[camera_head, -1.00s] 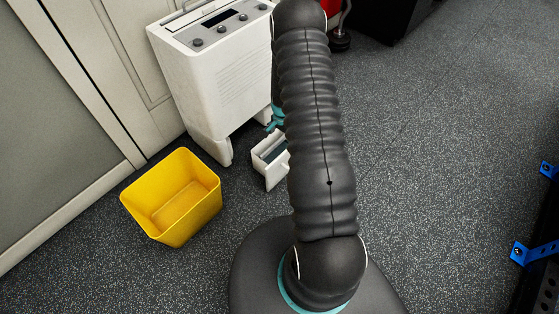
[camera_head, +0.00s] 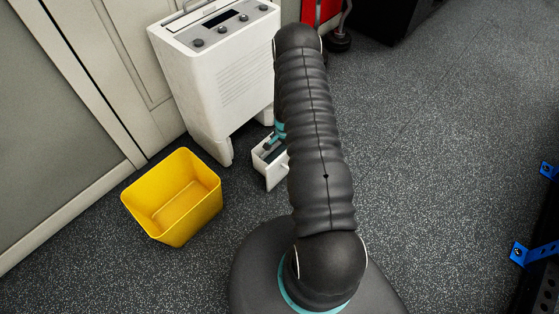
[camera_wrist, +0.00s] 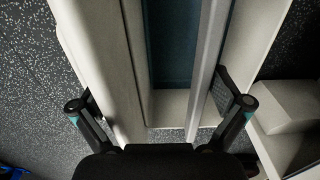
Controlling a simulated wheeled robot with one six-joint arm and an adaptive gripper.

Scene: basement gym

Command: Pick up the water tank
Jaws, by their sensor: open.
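The water tank (camera_head: 270,163) is a small white open-topped box on the floor, partly hidden behind my arm in the head view. In the wrist view the tank (camera_wrist: 112,60) fills the middle, with pale walls around a dark teal inside. My gripper (camera_wrist: 160,104) is open, with one finger at the left and one at the right of the tank's near part. I cannot tell whether either finger touches it.
A white dehumidifier (camera_head: 222,85) with knobs stands just behind the tank, against the cabinet doors (camera_head: 60,130). A yellow bin (camera_head: 176,200) stands empty to the left. Blue brackets (camera_head: 519,252) on a dark rack are at the right. The speckled floor (camera_head: 440,150) between is clear.

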